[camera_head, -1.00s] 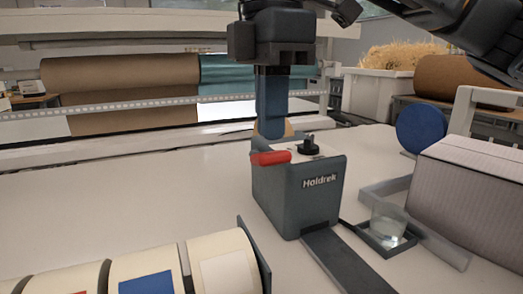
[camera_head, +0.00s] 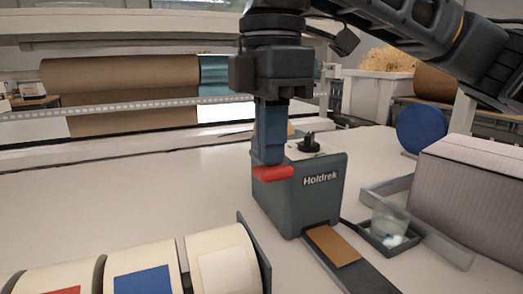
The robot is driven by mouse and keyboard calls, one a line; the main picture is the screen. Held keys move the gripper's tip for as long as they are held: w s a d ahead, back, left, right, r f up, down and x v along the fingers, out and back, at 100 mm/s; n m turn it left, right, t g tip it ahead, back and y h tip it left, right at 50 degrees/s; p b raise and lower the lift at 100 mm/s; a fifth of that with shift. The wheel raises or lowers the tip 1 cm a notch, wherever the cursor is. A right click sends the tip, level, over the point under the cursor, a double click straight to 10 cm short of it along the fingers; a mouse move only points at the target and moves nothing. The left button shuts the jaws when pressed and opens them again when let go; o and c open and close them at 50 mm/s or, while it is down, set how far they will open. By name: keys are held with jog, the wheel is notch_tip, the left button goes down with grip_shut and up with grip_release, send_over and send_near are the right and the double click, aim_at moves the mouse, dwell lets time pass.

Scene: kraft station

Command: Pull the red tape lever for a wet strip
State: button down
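The dark grey Holdrek tape dispenser (camera_head: 310,200) stands on the white table. Its red lever (camera_head: 273,174) is at the upper left side, in a lowered position. My gripper (camera_head: 269,160) points straight down, its blue-grey fingertips at the lever's top edge, seemingly touching it. The fingers overlap into one block from this side, so whether they are apart is hidden. A brown paper tape strip (camera_head: 333,246) lies on the dark outfeed plate (camera_head: 365,278) in front of the dispenser. A black knob (camera_head: 309,144) sits on the dispenser's top.
Cream rolls with coloured labels (camera_head: 222,264) lie in a row at the front left. A clear cup (camera_head: 388,222) stands in a dark tray (camera_head: 376,240) to the right, beside a large ribbed box (camera_head: 473,200). The table left of the dispenser is clear.

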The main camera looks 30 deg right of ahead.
aim_at(270, 179)
jog(key=shift+f, duration=0.3)
jog(key=shift+f+b, duration=0.85)
jog(key=shift+f, duration=1.55)
notch_tip(270, 179, up, 12)
jog(key=p, duration=1.2)
